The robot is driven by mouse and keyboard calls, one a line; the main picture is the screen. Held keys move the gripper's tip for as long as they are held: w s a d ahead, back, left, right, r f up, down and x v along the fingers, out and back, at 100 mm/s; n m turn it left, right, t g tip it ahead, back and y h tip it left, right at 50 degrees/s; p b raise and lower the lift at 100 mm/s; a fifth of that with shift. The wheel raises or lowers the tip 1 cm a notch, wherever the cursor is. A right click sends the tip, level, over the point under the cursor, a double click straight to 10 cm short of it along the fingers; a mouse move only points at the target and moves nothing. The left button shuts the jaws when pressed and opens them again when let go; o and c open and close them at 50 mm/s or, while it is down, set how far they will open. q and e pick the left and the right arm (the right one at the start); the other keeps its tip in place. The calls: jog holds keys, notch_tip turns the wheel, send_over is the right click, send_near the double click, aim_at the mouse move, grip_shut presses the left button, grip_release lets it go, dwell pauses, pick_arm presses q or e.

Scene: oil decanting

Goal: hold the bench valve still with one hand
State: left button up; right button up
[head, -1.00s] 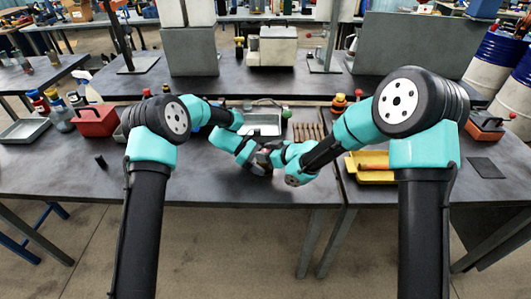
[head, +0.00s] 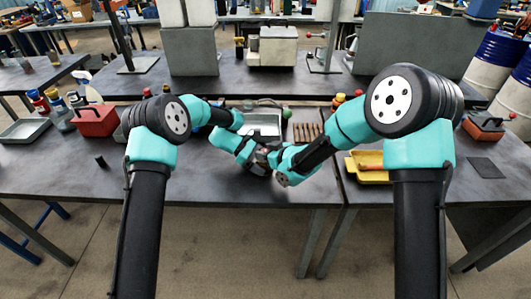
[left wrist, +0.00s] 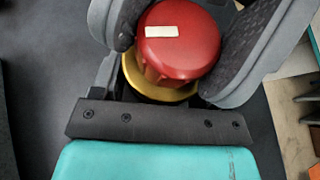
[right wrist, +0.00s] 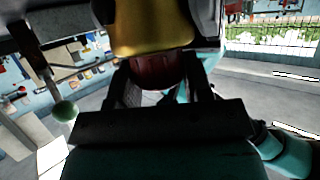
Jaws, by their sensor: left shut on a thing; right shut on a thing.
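The bench valve has a round red knob (left wrist: 180,42) with a white mark, above a yellow body (left wrist: 160,86) in the left wrist view. My left gripper (left wrist: 190,38) is shut on it, a grey padded finger on each side. In the right wrist view the brass-yellow body (right wrist: 150,28) is at the top, with the red part (right wrist: 158,72) below it. My right gripper (head: 270,158) is also shut on the valve. In the head view both grippers meet over the table and hide most of the valve. The exact finger contact is hard to see.
A grey metal tray (head: 262,124) and a rack of brown pieces (head: 306,132) lie behind the grippers. A yellow tray (head: 372,174) is to the right; a red box (head: 96,122) and bottles stand left. The table front (head: 215,185) is clear.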

jog(key=o, duration=0.9)
jog(key=v, duration=1.2)
jog(key=shift+r, duration=0.15)
